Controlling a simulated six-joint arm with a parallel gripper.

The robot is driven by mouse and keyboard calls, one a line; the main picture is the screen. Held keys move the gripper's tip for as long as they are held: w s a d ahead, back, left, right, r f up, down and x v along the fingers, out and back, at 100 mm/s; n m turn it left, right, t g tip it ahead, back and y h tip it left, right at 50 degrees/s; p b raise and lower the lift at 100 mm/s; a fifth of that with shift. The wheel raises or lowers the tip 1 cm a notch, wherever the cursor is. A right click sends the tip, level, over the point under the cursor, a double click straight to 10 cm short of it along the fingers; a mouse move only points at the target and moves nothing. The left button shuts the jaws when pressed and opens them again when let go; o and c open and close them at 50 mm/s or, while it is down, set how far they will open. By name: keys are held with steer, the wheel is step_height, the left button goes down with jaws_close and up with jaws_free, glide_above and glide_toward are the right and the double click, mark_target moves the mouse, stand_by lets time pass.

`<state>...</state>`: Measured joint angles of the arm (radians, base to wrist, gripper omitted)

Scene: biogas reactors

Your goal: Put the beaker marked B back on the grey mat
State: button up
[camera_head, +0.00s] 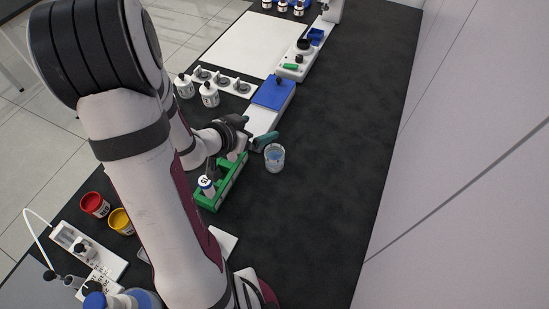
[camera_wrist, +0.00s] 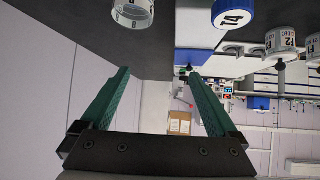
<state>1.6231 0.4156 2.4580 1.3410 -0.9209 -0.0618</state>
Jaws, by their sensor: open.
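A clear beaker (camera_head: 274,158) with pale blue content stands upright on the dark bench, just beyond my fingertips in the head view. A grey surface (camera_head: 25,287) at the lower left may be the grey mat, partly cut off.
Red (camera_head: 94,204) and yellow (camera_head: 121,220) pots stand left. A blue cap marked T4 (camera_wrist: 232,14) is near. The bench's right side is clear.

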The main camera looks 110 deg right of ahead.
steer(key=w+a+f+m+y, duration=0.2)
steer(key=w+a+m+y, duration=0.15)
steer(key=a, duration=0.25)
glide_toward(280, 155)
steer(key=s+f+n, duration=0.1)
steer(key=s+f, duration=0.1)
steer(key=s, duration=0.1)
steer(key=shift+d+f+h, duration=0.15)
steer(key=shift+f+h, duration=0.2)
steer(key=shift+t, duration=0.3)
steer(key=x, duration=0.6)
steer(key=shift+r, duration=0.1)
jaws_close()
